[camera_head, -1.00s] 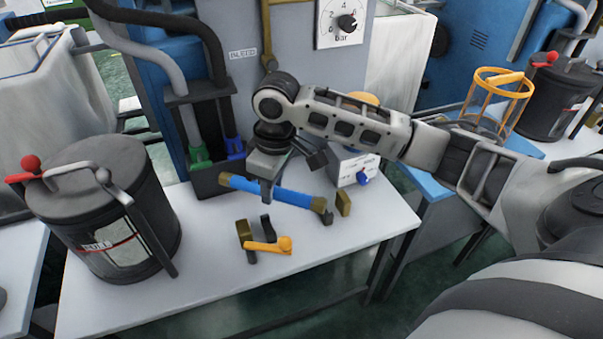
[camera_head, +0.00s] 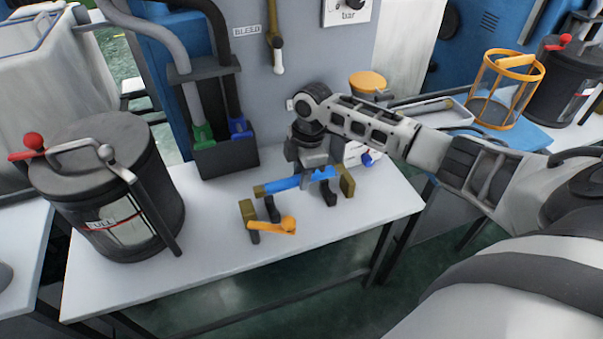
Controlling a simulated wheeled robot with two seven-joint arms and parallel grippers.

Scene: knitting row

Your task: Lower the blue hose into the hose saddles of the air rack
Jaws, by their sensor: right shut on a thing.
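The blue hose (camera_head: 283,184) has a brass-coloured left end and lies in the jaws of my right gripper (camera_head: 314,174). The gripper is shut on it, right of the hose's middle. The air rack stands on the white table, with brass end blocks (camera_head: 248,213) (camera_head: 347,180), dark hose saddles (camera_head: 272,208) (camera_head: 329,197) and a yellow-orange lever (camera_head: 276,227) at its front left. The hose runs roughly along the rack's line, near the saddle tops. I cannot tell whether it touches them. The hose's right end is close to the right block. My left gripper is not in view.
A dark canister (camera_head: 108,160) with a red-knobbed lever stands on the left of the table (camera_head: 205,268). A black holder (camera_head: 224,160) with green and blue hose ends is behind the rack. A light box with a blue knob (camera_head: 369,158) is behind right. The table's front is clear.

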